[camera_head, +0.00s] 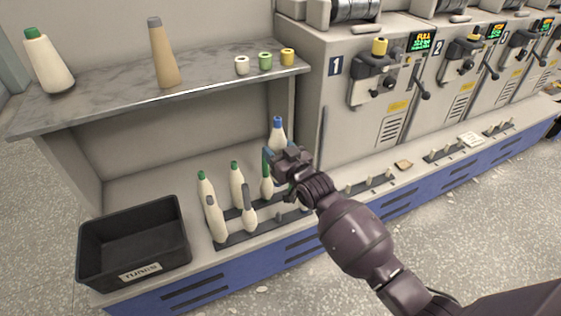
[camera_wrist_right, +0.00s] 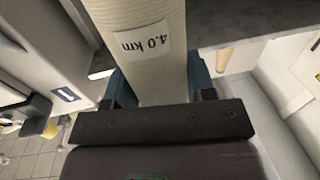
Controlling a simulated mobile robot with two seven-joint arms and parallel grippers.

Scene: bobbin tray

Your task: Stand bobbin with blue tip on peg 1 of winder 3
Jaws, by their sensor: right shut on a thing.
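The bobbin with blue tip (camera_head: 278,132) is cream and roughly upright above the bobbin tray (camera_head: 235,240). My right gripper (camera_head: 285,160) is shut on its lower part, which the gripper partly hides. In the right wrist view the bobbin (camera_wrist_right: 145,40) fills the space between the fingers and bears an upside-down "4.0 km" label. Winder 3 (camera_head: 521,50) stands at the far right, small in view. A short row of pegs (camera_head: 498,128) is on the ledge before it; single pegs are hard to tell apart. My left gripper is not in view.
The tray holds several green-tipped and grey-tipped bobbins. A black bin (camera_head: 133,243) stands at the left. A shelf (camera_head: 150,90) above carries two large cones and small spools.

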